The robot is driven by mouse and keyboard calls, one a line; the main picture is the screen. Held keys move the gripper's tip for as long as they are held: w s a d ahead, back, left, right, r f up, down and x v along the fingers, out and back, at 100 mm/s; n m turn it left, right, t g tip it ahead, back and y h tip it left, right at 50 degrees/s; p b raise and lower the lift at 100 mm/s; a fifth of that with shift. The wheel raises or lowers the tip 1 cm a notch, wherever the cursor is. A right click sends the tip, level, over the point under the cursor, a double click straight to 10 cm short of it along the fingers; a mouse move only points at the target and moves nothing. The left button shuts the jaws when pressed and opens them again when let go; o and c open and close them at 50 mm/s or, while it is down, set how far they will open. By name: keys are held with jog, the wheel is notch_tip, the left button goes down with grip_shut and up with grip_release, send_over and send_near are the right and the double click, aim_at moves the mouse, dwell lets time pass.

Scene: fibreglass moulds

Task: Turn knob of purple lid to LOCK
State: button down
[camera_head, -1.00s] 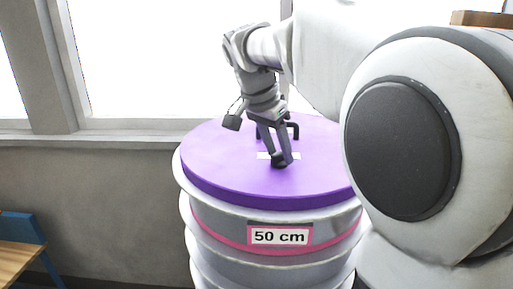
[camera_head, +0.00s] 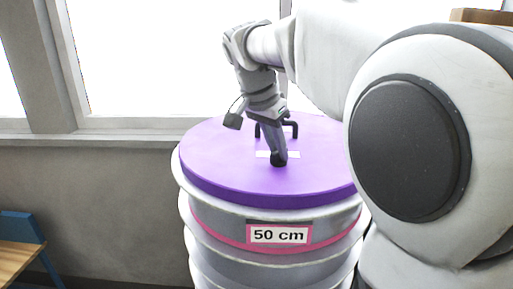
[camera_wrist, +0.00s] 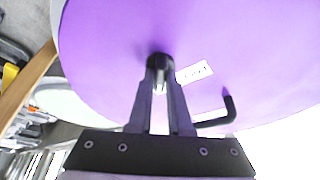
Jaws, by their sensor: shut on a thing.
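The purple lid (camera_head: 215,163) lies flat on a ribbed grey mould drum. Its small black knob (camera_wrist: 159,58) stands on the lid between my fingertips in the wrist view. My gripper (camera_head: 278,157) points down from above, shut on the knob, and its fingers hide much of it in the head view. A white label (camera_wrist: 194,72) lies beside the knob; its lettering is too small and blurred to read. I cannot tell which way the knob is turned.
A black bent handle (camera_wrist: 228,108) rises from the lid on the other side of the label. The drum (camera_head: 225,220) carries a "50 cm" tag (camera_head: 279,235) on a pink band. A wall with windows (camera_head: 140,60) stands behind. A wooden bench (camera_head: 15,257) is at lower left.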

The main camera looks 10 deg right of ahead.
jog(key=n+t+b, duration=0.1)
jog(key=n, duration=0.2)
jog(key=shift+s+d+y, duration=0.1)
jog(key=shift+d+y, duration=0.05)
jog(key=shift+y, duration=0.25)
jog(key=n, duration=0.2)
jog(key=n+y+b, duration=0.1)
jog(key=n, duration=0.2)
jog(key=shift+d+t+y, duration=0.1)
jog(key=shift+t+y, duration=0.2)
jog(key=shift+t, duration=0.1)
jog(key=n+y, duration=0.1)
jog(key=n, duration=0.3)
jog(key=shift+d+r+y, duration=0.1)
jog(key=shift+y, duration=0.3)
jog(key=shift+d+n+y, duration=0.1)
jog(key=shift+n+y, duration=0.7)
jog(key=shift+n, duration=1.6)
jog(key=shift+g, duration=0.3)
jog(key=c, duration=0.8)
grip_release()
jog(key=shift+c, duration=0.2)
